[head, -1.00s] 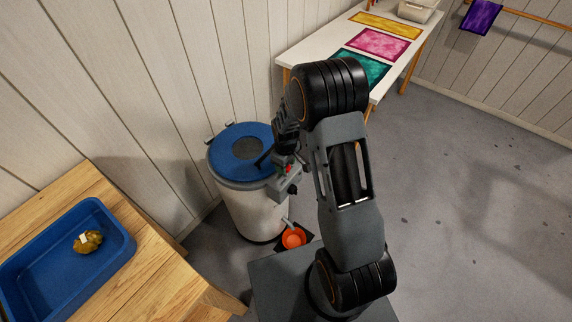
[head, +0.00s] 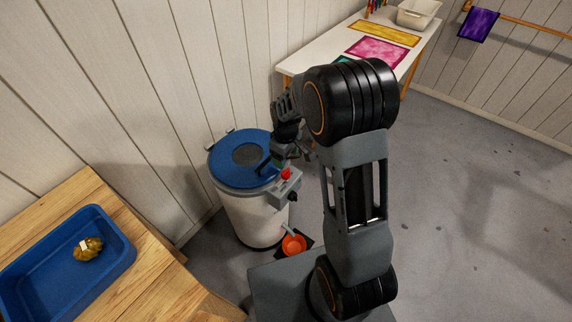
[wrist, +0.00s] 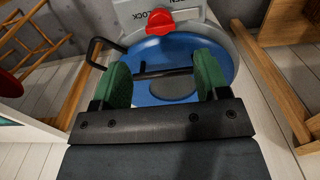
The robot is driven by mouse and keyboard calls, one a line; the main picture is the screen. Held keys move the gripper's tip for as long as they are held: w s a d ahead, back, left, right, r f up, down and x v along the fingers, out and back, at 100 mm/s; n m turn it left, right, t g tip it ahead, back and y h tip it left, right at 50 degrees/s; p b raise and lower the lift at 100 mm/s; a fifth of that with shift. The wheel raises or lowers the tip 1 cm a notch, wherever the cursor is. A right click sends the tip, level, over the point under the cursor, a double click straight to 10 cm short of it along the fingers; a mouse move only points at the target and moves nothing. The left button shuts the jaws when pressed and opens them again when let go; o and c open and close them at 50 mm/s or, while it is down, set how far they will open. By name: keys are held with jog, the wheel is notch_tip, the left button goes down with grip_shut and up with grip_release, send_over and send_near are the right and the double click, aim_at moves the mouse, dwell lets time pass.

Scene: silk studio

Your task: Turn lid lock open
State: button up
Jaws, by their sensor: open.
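A white drum (head: 250,215) with a blue lid (head: 228,172) stands on the floor by the wall. The lid lock is a red knob (head: 286,174) on a grey box at the drum's right rim. In the wrist view the red knob (wrist: 173,21) sits at the top, beside a pale plate lettered LOCK and partly cut-off "EN". My gripper (wrist: 163,78) is open, its two green fingers apart with nothing between them. The knob lies beyond the fingertips, apart from them. In the head view my gripper (head: 298,150) hangs just above the knob, partly hidden by my arm.
A black handle (wrist: 98,52) stands at the lid's edge. An orange pan (head: 294,244) is on the floor by the drum. A wooden table (head: 150,262) with a blue tray (head: 118,262) is at left. A white table (head: 345,32) with coloured cloths stands behind.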

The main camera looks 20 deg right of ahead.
jog(key=shift+r, duration=2.55)
jog(key=s+r+m+t+p, duration=0.3)
jog(key=s+r+m, duration=0.4)
jog(key=s+r, duration=0.7)
jog(key=shift+s+r+t+p, duration=0.3)
jog(key=shift+s+r+p, duration=0.15)
jog(key=shift+s, duration=1.05)
jog(key=shift+a, duration=0.1)
